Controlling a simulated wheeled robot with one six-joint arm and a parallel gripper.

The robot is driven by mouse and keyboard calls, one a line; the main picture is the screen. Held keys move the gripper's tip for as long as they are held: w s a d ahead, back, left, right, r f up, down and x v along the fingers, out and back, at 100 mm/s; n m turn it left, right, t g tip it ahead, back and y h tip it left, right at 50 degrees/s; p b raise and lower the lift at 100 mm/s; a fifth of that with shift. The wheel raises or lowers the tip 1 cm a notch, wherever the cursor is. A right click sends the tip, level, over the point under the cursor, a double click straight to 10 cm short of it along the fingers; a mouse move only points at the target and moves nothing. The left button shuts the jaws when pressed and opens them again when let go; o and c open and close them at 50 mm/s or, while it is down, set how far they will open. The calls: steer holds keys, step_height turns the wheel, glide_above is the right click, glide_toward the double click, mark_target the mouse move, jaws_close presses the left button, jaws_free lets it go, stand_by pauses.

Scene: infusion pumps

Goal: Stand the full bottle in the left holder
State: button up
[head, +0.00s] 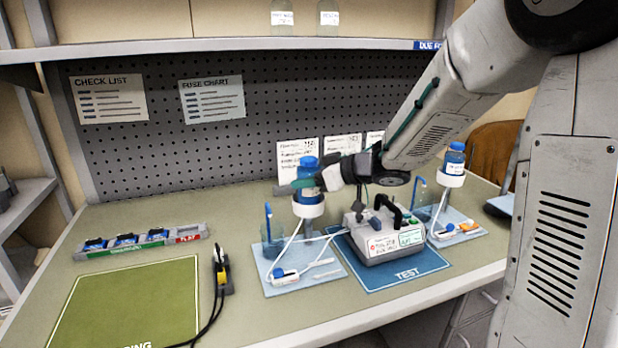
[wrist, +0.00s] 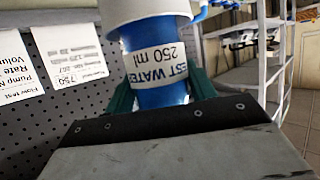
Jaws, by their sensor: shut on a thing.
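The bottle (head: 307,163), with a blue cap, stands about upright at the left holder (head: 312,199). My gripper (head: 308,181) is shut on its upper part, with a green finger across it. In the wrist view, the bottle (wrist: 160,62) shows blue liquid and an upside-down label reading 250 ml and test water. It sits between the green fingers, and its lower end is within the white ring of the holder (wrist: 145,10). Whether it rests on the holder's bottom cannot be told. A second blue-capped bottle (head: 455,158) stands in the right holder (head: 451,181).
A pump (head: 380,238) with a black handle sits on the blue test mat (head: 405,273), between the two holder stands. Tubing loops by both stands. A tray of small parts (head: 140,242), a green mat (head: 125,308) and a yellow-black tool (head: 221,268) lie to the left.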

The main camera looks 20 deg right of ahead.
mark_target(310, 158)
steer(key=shift+f, duration=0.6)
stand_by(0.4)
steer(key=o, duration=1.7)
steer(key=shift+c, duration=0.2)
steer(key=shift+r, duration=3.55)
